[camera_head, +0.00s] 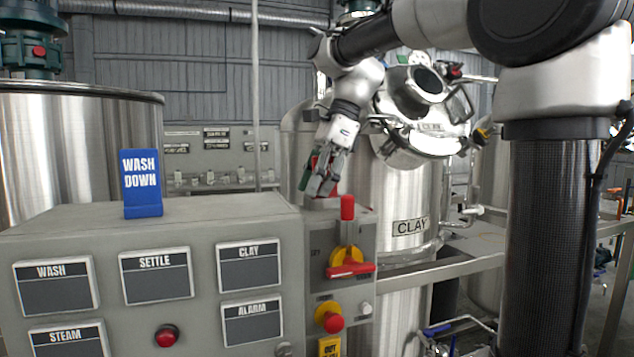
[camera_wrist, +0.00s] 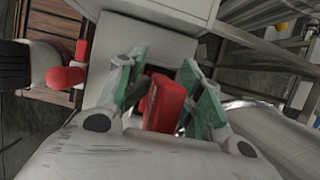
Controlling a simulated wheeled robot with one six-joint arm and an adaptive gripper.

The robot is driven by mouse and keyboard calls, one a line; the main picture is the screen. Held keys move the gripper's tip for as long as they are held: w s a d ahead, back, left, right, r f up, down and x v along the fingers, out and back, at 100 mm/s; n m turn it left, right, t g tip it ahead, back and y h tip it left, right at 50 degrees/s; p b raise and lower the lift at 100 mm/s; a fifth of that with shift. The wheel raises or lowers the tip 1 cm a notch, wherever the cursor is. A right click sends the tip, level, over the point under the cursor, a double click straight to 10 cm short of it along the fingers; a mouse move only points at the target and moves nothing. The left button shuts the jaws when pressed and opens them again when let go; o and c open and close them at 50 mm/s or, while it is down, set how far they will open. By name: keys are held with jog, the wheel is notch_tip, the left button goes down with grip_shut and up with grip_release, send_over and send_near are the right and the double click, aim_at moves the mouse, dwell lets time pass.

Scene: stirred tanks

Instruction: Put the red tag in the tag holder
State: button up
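The red tag (camera_wrist: 165,103) is between the two green-padded fingers of my gripper (camera_wrist: 165,85) in the wrist view. In the head view my gripper (camera_head: 322,180) points down just above the small grey control box. A bit of the red tag (camera_head: 334,188) shows beside its fingers. A pale block, possibly the tag holder, lies under the fingers, largely hidden; I cannot tell whether the tag touches it.
A blue WASH DOWN tag (camera_head: 142,183) stands on the large grey panel (camera_head: 220,215) at left. A red upright knob (camera_head: 347,207) and a red-yellow switch (camera_head: 349,263) are close to my gripper. The steel CLAY tank (camera_head: 385,200) stands behind.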

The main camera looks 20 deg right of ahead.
jog(key=shift+w+d+r, duration=0.1)
jog(key=shift+r, duration=0.4)
jog(key=v, duration=1.2)
